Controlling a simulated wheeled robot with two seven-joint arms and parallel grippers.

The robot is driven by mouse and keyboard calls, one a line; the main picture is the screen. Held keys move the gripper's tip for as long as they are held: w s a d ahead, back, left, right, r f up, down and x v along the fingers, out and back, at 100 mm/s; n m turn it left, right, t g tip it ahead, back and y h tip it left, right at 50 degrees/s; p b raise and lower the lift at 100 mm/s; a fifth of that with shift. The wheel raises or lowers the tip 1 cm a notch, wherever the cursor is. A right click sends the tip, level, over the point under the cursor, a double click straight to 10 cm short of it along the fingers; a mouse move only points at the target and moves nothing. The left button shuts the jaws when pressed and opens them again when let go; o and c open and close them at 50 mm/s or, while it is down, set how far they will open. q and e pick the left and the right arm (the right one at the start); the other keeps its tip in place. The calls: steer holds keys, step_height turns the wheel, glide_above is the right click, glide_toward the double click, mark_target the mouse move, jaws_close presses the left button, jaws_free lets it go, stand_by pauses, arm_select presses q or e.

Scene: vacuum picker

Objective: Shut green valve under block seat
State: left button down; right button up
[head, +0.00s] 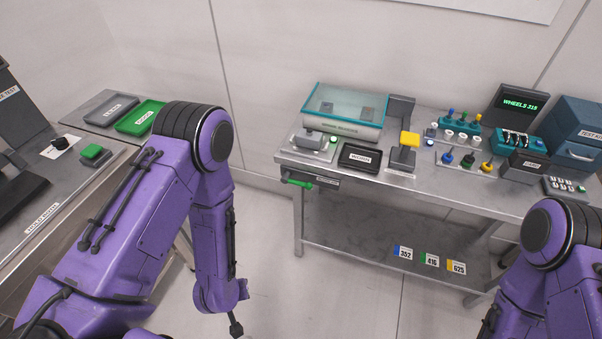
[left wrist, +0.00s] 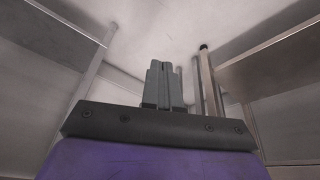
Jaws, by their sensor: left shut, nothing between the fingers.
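The green valve (head: 298,182) is a green lever lying roughly level under the front edge of the right-hand bench, near its left leg. Above it on the bench is a low grey fixture (head: 314,141) with a small green light; I cannot tell for sure whether this is the block seat. A yellow block (head: 410,139) sits on a grey stand further right. My left gripper (head: 236,330) hangs low, well below and left of the valve, apart from it. In the left wrist view its fingers (left wrist: 163,82) are together and empty. My right gripper is outside the picture.
The bench (head: 350,220) carries a glass-lidded case (head: 345,105), a black tray (head: 360,157) and several small parts. Numbered tags (head: 429,260) are on its lower shelf. A left table (head: 75,195) holds grey and green trays (head: 138,118). Floor between is clear.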

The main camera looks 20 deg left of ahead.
arm_select(q)
steer(key=w+d+r+m+h+p, duration=0.1)
steer(key=w+d+r, duration=0.35)
steer(key=w, duration=0.45)
steer(key=m+h+p, duration=0.1)
steer(key=m+p, duration=0.2)
steer(key=m, duration=0.1)
glide_toward(300, 183)
steer(key=s+f, duration=0.2)
steer(key=s, duration=0.1)
step_height(300, 183, up, 9)
steer(key=w+m+g, duration=0.1)
steer(key=w, duration=0.1)
steer(key=shift+w+d+r+p, duration=0.2)
steer(key=shift+w+r+p, duration=0.05)
steer(key=shift+w+p, duration=0.1)
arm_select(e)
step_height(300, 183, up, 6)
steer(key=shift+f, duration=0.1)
arm_select(q)
steer(key=shift+f, duration=0.15)
steer(key=w+f, duration=0.1)
steer(key=f, duration=0.3)
steer(key=f+p, duration=0.1)
steer(key=f, duration=0.4)
steer(key=w+f, duration=0.1)
steer(key=f, duration=0.3)
steer(key=shift+w+f+p, duration=0.3)
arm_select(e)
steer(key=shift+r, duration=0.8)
